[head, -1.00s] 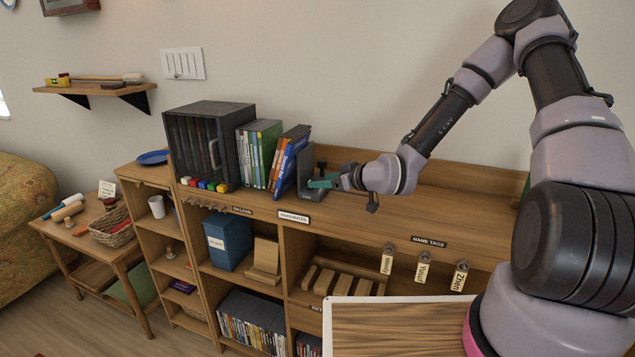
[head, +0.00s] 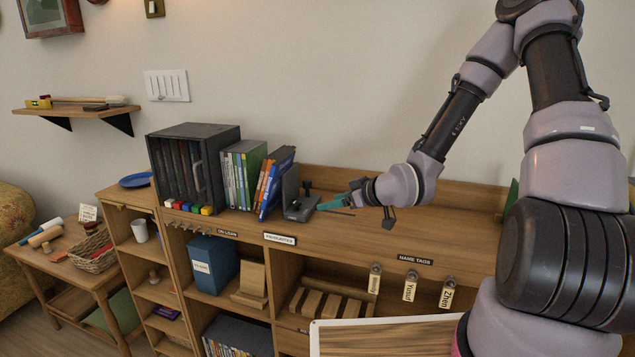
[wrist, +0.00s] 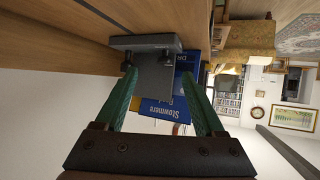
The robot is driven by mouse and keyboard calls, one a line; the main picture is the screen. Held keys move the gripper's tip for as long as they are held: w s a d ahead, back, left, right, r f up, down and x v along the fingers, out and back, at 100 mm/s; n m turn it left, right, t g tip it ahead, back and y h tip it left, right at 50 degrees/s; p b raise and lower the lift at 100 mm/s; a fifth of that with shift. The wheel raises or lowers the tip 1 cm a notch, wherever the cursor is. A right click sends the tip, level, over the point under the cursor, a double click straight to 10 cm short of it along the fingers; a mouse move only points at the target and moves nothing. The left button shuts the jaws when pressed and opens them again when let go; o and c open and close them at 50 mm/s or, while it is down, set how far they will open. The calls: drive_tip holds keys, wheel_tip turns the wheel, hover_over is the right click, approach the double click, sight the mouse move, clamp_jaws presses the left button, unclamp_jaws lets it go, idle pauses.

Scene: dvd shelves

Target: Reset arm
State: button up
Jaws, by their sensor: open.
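My gripper (head: 334,202) is above the wooden shelf top, just right of the dark grey bookend (head: 296,196), with its teal fingers pointing left toward it. In the wrist view the two green fingers (wrist: 165,103) are spread apart with nothing held between them. The grey bookend (wrist: 155,75) shows just beyond the fingertips, upright against leaning blue cases (wrist: 184,85). In the head view, the same leaning blue cases (head: 277,184) stand left of the bookend. A small gap appears between the fingers and the bookend.
A black DVD rack (head: 190,168) stands left on the shelf top, with coloured blocks (head: 188,207) before it. Name tags (head: 410,287) hang on the front edge at right. The shelf top (head: 430,228) right of my gripper is clear. A wooden-topped surface (head: 385,338) is close in front.

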drive_tip(key=s+d+r+m+g+h, duration=0.15)
drive_tip(key=d+r+m+h, duration=0.5)
drive_tip(key=d+r, duration=0.65)
drive_tip(key=s+d+r+m, duration=0.2)
drive_tip(key=s+r+m, duration=0.1)
drive_tip(key=s+r, duration=0.4)
drive_tip(key=s+d+r+m, duration=0.3)
drive_tip(key=s+r, duration=0.5)
drive_tip(key=s, duration=0.3)
drive_tip(key=shift+r+m, duration=0.2)
drive_tip(key=shift+m, duration=0.25)
